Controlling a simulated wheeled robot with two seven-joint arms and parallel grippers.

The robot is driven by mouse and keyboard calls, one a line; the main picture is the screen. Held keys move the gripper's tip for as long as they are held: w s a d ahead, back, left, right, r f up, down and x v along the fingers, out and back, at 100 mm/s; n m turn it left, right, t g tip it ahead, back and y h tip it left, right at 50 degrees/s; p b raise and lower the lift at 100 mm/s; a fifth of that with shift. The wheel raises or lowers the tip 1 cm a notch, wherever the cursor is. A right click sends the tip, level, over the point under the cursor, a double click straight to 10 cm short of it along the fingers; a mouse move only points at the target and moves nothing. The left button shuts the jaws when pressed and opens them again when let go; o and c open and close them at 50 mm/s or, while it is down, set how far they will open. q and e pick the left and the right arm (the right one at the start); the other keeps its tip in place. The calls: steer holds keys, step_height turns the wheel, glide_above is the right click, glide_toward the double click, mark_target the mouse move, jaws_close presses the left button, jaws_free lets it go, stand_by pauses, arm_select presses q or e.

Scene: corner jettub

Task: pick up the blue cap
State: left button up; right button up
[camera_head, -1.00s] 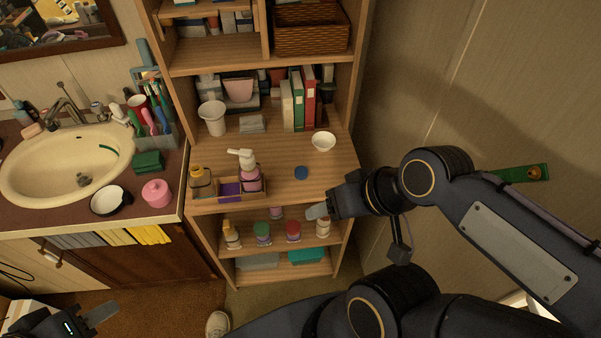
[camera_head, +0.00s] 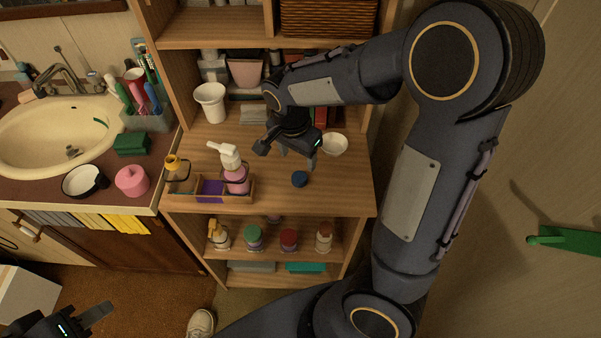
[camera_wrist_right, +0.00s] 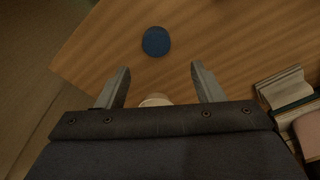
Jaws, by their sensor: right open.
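The blue cap (camera_head: 300,179) lies on the wooden shelf top, in front of the white bowl (camera_head: 334,144). It also shows in the right wrist view as a blue disc (camera_wrist_right: 156,41), beyond the fingertips and roughly centred between them. My right gripper (camera_head: 284,157) is above the shelf, behind and slightly left of the cap, apart from it. Its two fingers (camera_wrist_right: 160,80) are spread with nothing held between them. My left gripper (camera_head: 100,314) is low at the bottom left, far from the cap; its jaw opening is not clear.
A wooden caddy (camera_head: 208,198) with a pink pump bottle (camera_head: 236,178) and a yellow-capped bottle (camera_head: 178,174) stands left of the cap. A white cup (camera_head: 211,102) is behind. Shelf wood around the cap is bare. Several bottles stand on the shelf below.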

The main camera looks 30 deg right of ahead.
mark_target(299, 177)
steer(key=f, duration=0.7)
steer(key=shift+s+d+f, duration=0.1)
steer(key=shift+s+f, duration=0.05)
steer(key=shift+s, duration=0.05)
steer(key=c, duration=1.1)
steer(key=shift+o, duration=0.2)
